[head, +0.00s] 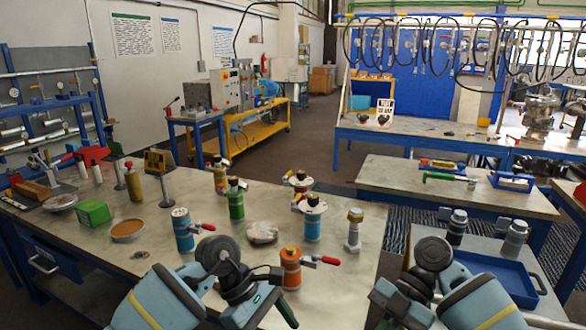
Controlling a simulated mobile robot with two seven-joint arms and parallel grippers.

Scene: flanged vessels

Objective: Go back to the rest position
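My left arm comes in at the bottom, and its dark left gripper (262,308) is over the front of the near table, close to the orange vessel (291,268). My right arm comes in at the bottom right, and its dark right gripper (392,308) is near the table's front right corner, beside the blue tray. Both grippers point down and are cut off or hidden at the fingers, so their opening does not show. No held thing is visible in either one.
The near table (340,275) bears several flanged vessels, among them a blue one (183,232) and a green one (236,205), a green box (93,212) and a round dish (128,230). A blue tray (490,265) lies at the right. Open floor shows behind.

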